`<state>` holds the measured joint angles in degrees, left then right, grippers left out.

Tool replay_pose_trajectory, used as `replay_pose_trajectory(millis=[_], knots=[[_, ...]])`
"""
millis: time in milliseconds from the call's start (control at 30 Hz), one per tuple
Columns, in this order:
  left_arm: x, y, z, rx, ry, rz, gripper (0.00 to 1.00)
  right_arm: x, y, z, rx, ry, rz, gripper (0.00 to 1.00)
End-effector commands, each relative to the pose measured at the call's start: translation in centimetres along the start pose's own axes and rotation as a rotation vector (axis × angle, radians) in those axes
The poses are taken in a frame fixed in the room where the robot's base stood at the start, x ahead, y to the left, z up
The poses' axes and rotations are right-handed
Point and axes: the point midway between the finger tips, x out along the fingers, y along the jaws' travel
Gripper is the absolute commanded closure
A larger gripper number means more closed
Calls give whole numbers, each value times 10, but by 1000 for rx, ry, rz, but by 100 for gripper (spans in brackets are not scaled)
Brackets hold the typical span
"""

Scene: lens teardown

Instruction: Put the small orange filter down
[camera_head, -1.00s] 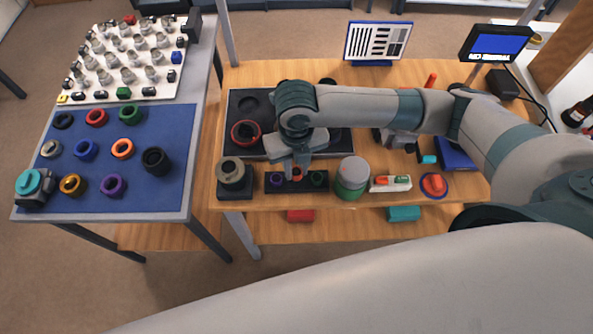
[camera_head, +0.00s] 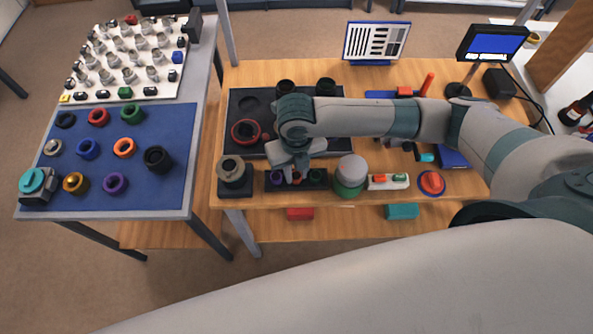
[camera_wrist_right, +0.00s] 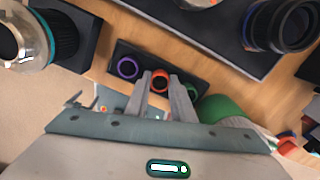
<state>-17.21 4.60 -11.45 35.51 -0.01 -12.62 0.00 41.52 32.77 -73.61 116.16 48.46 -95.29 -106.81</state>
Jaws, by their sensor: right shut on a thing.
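My right gripper (camera_head: 292,174) reaches down over a small black holder (camera_head: 323,184) near the front edge of the wooden bench. It is shut on the small orange filter (camera_wrist_right: 160,81), an orange ring between the two fingertips in the right wrist view. The orange filter is at the middle of the holder, between a purple filter (camera_wrist_right: 128,67) and a green filter (camera_wrist_right: 192,91) partly hidden by a finger. I cannot tell whether the orange filter touches the holder's bottom. My left gripper is not in view.
A lens on a black block (camera_head: 231,172) stands left of the holder. A white-topped green jar (camera_head: 350,177) stands close on its right. Behind is a dark tray (camera_head: 240,95) with lens parts. A blue mat (camera_head: 62,190) with coloured rings lies on the left table.

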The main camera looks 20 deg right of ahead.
Motion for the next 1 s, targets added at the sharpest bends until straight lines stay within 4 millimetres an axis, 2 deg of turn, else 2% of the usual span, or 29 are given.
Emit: replay_pose_trajectory(millis=[33,167,200,800,1000], knots=[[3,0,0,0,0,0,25,11,0,-5,2,12,-3,99],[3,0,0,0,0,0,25,14,0,-7,2,16,-4,98],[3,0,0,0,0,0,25,14,0,-7,3,17,-4,70],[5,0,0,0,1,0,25,16,-2,-7,2,16,-7,70],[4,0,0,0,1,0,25,10,-3,-7,2,17,-8,70]])
